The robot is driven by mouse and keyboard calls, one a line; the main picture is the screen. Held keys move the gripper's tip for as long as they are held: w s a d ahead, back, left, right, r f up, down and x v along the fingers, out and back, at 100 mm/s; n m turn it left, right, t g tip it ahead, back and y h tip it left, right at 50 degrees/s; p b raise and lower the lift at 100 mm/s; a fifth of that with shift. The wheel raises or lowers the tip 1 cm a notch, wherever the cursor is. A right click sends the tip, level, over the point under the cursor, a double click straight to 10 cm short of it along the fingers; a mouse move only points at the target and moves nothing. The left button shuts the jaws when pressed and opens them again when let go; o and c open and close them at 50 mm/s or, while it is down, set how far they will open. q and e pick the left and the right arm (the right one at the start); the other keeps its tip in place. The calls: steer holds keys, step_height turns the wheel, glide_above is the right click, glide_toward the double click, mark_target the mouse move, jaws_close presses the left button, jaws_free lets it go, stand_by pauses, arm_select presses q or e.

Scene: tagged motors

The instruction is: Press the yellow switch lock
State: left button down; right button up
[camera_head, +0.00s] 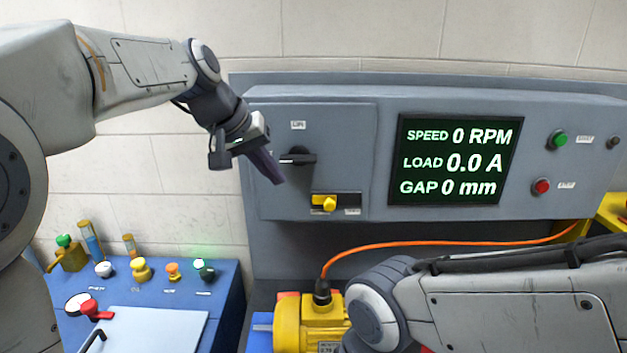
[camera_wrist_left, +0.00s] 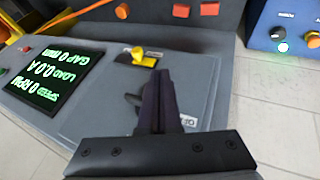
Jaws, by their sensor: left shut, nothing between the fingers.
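The yellow switch lock (camera_head: 328,203) sits on a black and yellow plate low on the grey control panel (camera_head: 270,200), left of the display. It also shows in the wrist view (camera_wrist_left: 138,53), just beyond the fingertips and a little left of them. My left gripper (camera_head: 277,180) is shut and empty, pointing down and right in front of the panel. Its tips (camera_wrist_left: 160,78) appear up and left of the lock in the head view, with a visible gap. My right arm crosses the lower right, but its gripper is out of sight.
A black rotary handle (camera_head: 300,157) is close beside the left fingers, above the lock. The display (camera_head: 455,160) and green (camera_head: 558,139) and red (camera_head: 541,186) buttons are to the right. A yellow motor (camera_head: 300,325) with an orange cable stands below. A blue bench (camera_head: 225,300) is at left.

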mark_target(313, 197)
arm_select(q)
steer(key=shift+w+a+r, duration=0.25)
steer(key=shift+w+r, duration=0.05)
steer(key=shift+r, duration=0.1)
steer(key=shift+f, duration=0.1)
steer(key=p+x, duration=0.1)
steer(key=x, duration=0.2)
steer(key=d+p+x, duration=0.1)
steer(key=p+x, duration=0.1)
steer(key=x, duration=0.2)
steer(key=d+r+p+x, duration=0.1)
steer(key=x, duration=0.3)
steer(key=shift+d+p, duration=0.2)
steer(key=shift+p, duration=0.15)
steer(key=shift+w+d+f, duration=0.1)
steer(key=shift+d+f, duration=0.05)
steer(key=shift+d, duration=0.2)
steer(key=shift+w+d+f, duration=0.1)
steer(key=shift+d+f, duration=0.05)
steer(key=shift+d, duration=0.1)
